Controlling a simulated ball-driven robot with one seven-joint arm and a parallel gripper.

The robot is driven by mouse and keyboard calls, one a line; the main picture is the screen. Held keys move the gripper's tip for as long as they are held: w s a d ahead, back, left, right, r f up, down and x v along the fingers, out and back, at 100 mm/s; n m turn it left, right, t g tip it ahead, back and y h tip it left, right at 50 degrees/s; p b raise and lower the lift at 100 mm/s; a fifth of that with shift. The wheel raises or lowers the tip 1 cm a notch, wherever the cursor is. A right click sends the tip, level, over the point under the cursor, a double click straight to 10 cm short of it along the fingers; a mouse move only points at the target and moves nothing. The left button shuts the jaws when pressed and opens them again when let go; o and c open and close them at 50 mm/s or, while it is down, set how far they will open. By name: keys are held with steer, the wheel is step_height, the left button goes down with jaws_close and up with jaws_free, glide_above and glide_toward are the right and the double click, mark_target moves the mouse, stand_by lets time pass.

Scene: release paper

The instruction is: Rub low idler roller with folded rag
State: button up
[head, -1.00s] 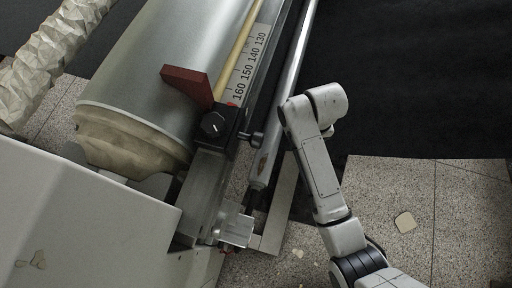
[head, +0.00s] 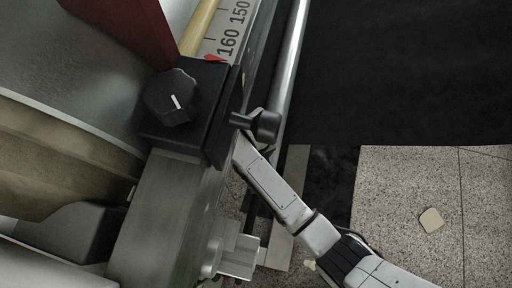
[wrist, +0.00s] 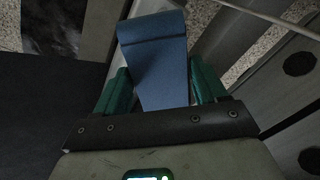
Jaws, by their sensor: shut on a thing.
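The folded rag (wrist: 158,60) is blue and sits between the teal fingers of my gripper (wrist: 160,88) in the wrist view. The gripper is shut on it, and the rag reaches out beyond the fingertips. In the head view my arm reaches up and left, and its end goes out of sight behind the black knob block, so the gripper and rag are hidden there. A long shiny metal roller (head: 291,75), seemingly the low idler roller, runs beside the scale; its lower end is hidden. I cannot tell whether the rag touches it.
A black block with a dial (head: 173,98) and a side knob (head: 264,126) stands close in front. A numbered scale (head: 228,38) and a dark red piece (head: 125,28) are above it.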

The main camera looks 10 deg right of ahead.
steer(key=shift+f+b, duration=3.05)
steer(key=shift+b, duration=0.2)
steer(key=shift+f+b, duration=0.5)
steer(key=shift+f, duration=0.5)
steer(key=shift+r, duration=0.1)
